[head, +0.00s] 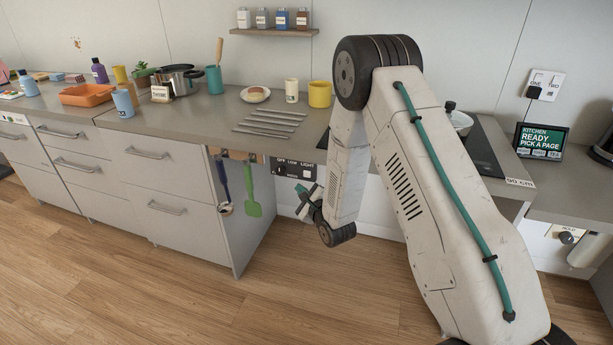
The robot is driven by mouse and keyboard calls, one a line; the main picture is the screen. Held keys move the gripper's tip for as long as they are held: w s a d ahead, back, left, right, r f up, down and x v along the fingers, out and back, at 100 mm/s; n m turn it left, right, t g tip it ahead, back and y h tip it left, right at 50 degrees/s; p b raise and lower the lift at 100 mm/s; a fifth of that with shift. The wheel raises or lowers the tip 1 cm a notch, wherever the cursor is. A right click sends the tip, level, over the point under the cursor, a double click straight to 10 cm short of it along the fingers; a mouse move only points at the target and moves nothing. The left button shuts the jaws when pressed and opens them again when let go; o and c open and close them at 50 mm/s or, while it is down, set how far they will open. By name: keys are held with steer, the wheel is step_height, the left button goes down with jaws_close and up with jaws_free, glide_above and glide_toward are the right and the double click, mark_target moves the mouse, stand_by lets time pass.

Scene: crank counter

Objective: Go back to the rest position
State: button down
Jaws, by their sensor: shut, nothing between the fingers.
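My gripper (307,202) is at the end of my bent arm, in front of the counter and below its top. It hangs near the panel with knobs (296,169), to the right of the green spatula. The fingers look dark and small, shut with nothing between them. My forearm and wrist hide part of the gripper and of the counter front behind it.
The counter (205,110) holds an orange tray (87,94), a pot (180,79), a yellow mug (319,94) and metal rods (269,122). A green spatula (252,195) and a blue utensil (223,184) hang at its end. A tablet (541,141) stands right. Wood floor (130,280) is clear.

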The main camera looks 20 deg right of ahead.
steer(key=shift+s+a, duration=0.25)
steer(key=shift+s, duration=0.1)
steer(key=s+d+f+n+g+h, duration=0.1)
steer(key=s+f+n+g, duration=0.4)
steer(key=f, duration=0.4)
steer(key=s+d+r+n+g+h, duration=0.2)
steer(key=s+r+n+g, duration=0.1)
steer(key=s+n+g, duration=0.35)
steer(key=s+d+r+n+g, duration=0.1)
steer(key=s+r+n+g, duration=0.3)
steer(key=s+r+n, duration=0.8)
steer(key=s+r, duration=2.2)
steer(key=shift+n, duration=0.35)
